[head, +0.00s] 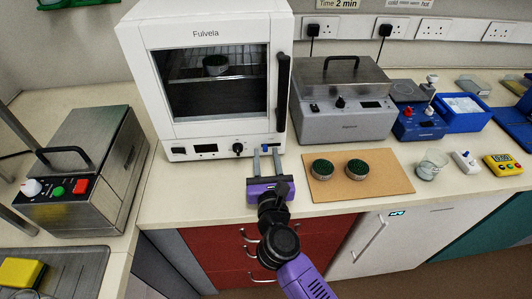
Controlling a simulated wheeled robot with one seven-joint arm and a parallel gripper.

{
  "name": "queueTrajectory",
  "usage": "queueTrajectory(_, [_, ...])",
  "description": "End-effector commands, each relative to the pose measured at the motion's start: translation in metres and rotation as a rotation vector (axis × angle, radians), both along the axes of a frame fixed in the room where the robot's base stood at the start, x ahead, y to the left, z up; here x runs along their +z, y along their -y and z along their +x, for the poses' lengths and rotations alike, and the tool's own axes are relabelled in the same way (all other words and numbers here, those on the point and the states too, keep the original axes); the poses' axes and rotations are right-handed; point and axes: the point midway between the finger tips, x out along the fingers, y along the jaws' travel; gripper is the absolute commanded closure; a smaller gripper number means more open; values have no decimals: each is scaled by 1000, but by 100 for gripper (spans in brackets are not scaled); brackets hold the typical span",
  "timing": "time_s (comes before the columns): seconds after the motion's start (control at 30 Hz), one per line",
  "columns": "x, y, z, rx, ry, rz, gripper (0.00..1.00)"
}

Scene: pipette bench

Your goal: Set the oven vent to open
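The oven (141,62) is a white cabinet marked "Fulvela" at the back, with its glass door shut. Its lower front panel carries a dark display (206,149), a black knob (238,149) and a small blue and green control (270,149) at the right. No label is readable, so I cannot tell which part sets the vent. My gripper (267,157) points at the right end of this panel. Its two grey fingers are apart with nothing seen between them. The fingertips are close to the small control; I cannot tell whether they touch.
A brown board (338,189) with two dark-topped round dishes (322,169) (357,169) lies right of my gripper. A grey lidded bath (345,122) stands right of the oven, and a grey box with buttons (85,172) stands left. Bare counter (205,190) lies in front of the oven.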

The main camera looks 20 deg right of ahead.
Motion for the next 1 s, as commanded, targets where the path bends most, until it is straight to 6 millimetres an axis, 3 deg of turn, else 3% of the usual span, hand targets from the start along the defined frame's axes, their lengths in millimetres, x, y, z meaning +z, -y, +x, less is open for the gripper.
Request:
queueTrajectory(0.4, [0, 3, 9, 0, 0, 0, 65])
queueTrajectory(0.6, [0, 3, 9, 1, 0, -1, 100])
queueTrajectory(1.0, [0, 3, 9, 1, 0, -1, 100])
